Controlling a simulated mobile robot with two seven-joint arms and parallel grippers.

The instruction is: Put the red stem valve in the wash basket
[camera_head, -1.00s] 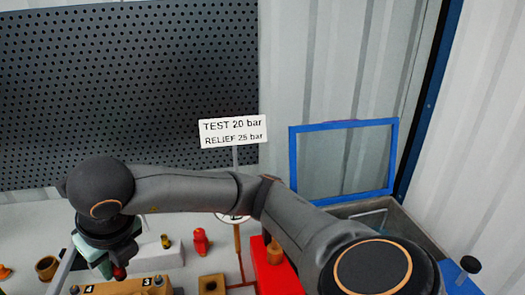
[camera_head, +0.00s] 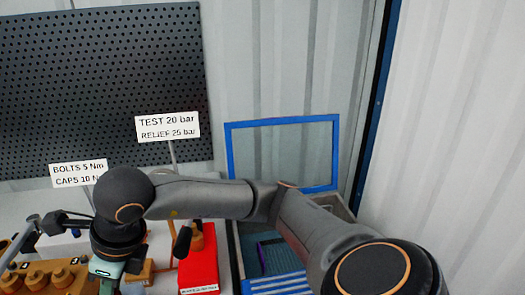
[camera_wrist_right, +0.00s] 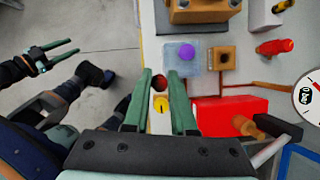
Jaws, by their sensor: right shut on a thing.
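My right gripper (camera_wrist_right: 160,75) is shut on the red stem valve (camera_wrist_right: 158,84), whose dark red round end shows between the green fingertips in the right wrist view. In the head view the right wrist (camera_head: 106,268) hangs over the bench left of the red bin (camera_head: 200,262), and the held valve is hidden. My left gripper (camera_wrist_right: 52,54) is open and empty at the upper left of the right wrist view, over the floor. The wash basket (camera_head: 268,252), with teal mesh inside, is right of the red bin, partly hidden by my right arm.
A raised blue-framed lid (camera_head: 282,122) stands behind the basket. Signs (camera_head: 167,126) stand on thin posts on the bench. A purple part (camera_wrist_right: 187,54) on a pale blue pad, a tan block (camera_wrist_right: 222,58) and a red fitting (camera_wrist_right: 274,47) lie near my right gripper.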

